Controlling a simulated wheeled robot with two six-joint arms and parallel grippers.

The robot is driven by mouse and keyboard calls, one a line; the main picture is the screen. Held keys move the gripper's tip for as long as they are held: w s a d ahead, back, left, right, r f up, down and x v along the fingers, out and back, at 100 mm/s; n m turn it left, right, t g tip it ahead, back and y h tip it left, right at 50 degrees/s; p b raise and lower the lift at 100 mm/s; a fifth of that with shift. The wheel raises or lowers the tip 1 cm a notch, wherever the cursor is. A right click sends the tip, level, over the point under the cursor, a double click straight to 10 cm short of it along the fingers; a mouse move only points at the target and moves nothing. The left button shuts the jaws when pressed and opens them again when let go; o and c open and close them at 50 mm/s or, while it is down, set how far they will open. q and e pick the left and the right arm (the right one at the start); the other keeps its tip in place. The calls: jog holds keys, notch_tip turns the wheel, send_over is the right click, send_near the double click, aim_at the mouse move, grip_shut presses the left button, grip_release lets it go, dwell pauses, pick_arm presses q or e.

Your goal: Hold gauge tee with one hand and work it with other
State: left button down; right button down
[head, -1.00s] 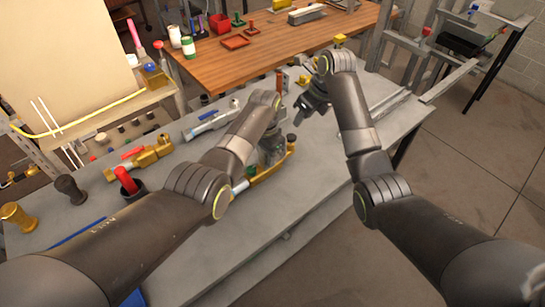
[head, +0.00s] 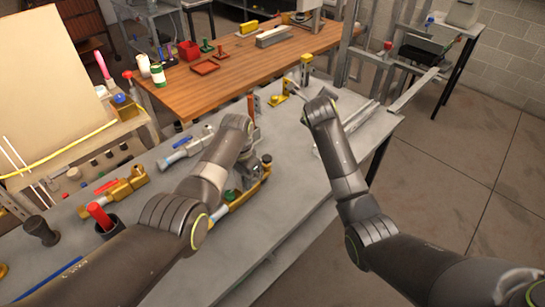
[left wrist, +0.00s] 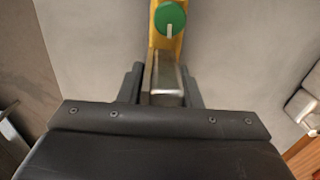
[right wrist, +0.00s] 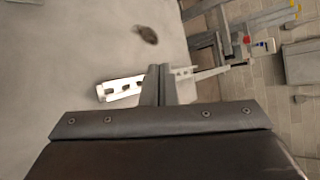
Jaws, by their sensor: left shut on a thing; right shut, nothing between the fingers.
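The gauge tee, a brass body (head: 243,194) with a green knob and a dark cap, is on the grey bench under my left arm. In the left wrist view its green knob (left wrist: 170,18) and brass run lie ahead of my left gripper (left wrist: 162,82), whose fingers are shut on its silver-grey metal part. My left gripper (head: 244,176) is partly hidden by its wrist in the head view. My right gripper (right wrist: 158,75) is shut and empty, apart from the tee; the head view mostly hides it behind its wrist.
Slotted white rail (right wrist: 122,88) shows beside my right fingers. A wooden table (head: 235,65) stands behind.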

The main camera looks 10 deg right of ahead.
notch_tip(320, 180, up, 9)
jog(key=s+d+n+t, duration=0.2)
jog(key=s+n+t, duration=0.1)
jog(key=n+t, duration=0.6)
jog(key=s+a+n+t+y, duration=0.1)
jog(key=s+a+n+y, duration=0.4)
jog(key=n+y, duration=0.6)
jog(key=s+a+f+n+g+y, duration=0.1)
jog(key=s+a+f+n+g, duration=0.1)
jog(key=f+n, duration=0.5)
jog(key=s+a+f+n+g, duration=0.3)
jog(key=s+f+n+g, duration=0.1)
jog(key=f+n+g, duration=0.3)
jog(key=shift+s+a+f+n+y, duration=0.25)
jog(key=shift+a+f+n+y, duration=0.05)
jog(key=shift+f+n+y, duration=0.1)
send_over(267, 158)
jog(key=s+d, duration=0.2)
notch_tip(267, 158, down, 2)
jog(key=shift+w+a+f, duration=0.1)
jog(key=shift+f, duration=1)
jog(key=shift+w+a+f, duration=0.1)
jog(key=shift+f, duration=0.95)
